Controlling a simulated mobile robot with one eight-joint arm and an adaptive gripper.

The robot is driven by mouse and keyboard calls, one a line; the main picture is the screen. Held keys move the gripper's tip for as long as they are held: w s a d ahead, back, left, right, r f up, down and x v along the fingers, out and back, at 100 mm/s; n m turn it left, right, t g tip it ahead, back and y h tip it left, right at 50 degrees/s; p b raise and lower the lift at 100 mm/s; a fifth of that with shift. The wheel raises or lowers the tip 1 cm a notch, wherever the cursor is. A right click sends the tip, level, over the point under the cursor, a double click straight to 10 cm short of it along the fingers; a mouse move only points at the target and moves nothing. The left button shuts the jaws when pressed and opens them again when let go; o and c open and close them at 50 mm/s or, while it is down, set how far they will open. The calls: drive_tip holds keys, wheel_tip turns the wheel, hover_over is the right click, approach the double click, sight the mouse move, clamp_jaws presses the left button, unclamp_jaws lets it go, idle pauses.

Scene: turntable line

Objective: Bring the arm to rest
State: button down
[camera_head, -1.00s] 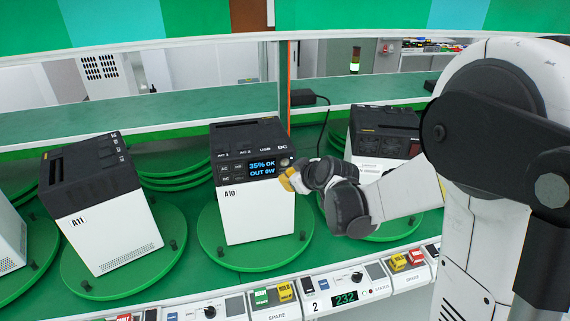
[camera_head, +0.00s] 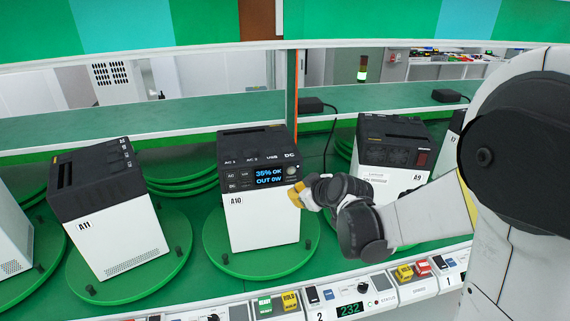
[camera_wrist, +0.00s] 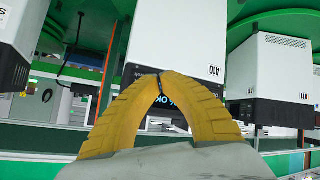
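My gripper (camera_head: 294,194) is at the right front of the unit A10 (camera_head: 262,222), in front of its face in the head view; I cannot tell whether they touch. In the wrist view the yellow fingers (camera_wrist: 158,79) arch together and their tips meet, with nothing seen held between them. Behind them part of the A10 display (camera_wrist: 170,103) shows, in a tilted, inverted-looking picture. In the head view that display (camera_head: 269,176) reads 35% OK, OUT 0W. My arm reaches in from the right.
Unit A11 (camera_head: 120,240) stands on its green turntable (camera_head: 82,284) at left, unit A9 (camera_head: 390,178) at right behind my arm. A control strip (camera_head: 384,281) with buttons and a 232 readout runs along the front. A green shelf (camera_head: 175,117) runs behind the units.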

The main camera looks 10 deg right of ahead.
drive_tip(key=s+f+m+g+h+b, duration=0.1)
drive_tip(key=s+f+m+b, duration=0.1)
drive_tip(key=s, duration=1.2)
drive_tip(key=s+f+m+g+h+b, duration=0.1)
drive_tip(key=s+m+b, duration=0.4)
drive_tip(key=s, duration=0.8)
drive_tip(key=shift+s+d+f+g+h+b, duration=0.35)
drive_tip(key=shift+f+g+b, duration=0.45)
drive_tip(key=shift+b, duration=0.3)
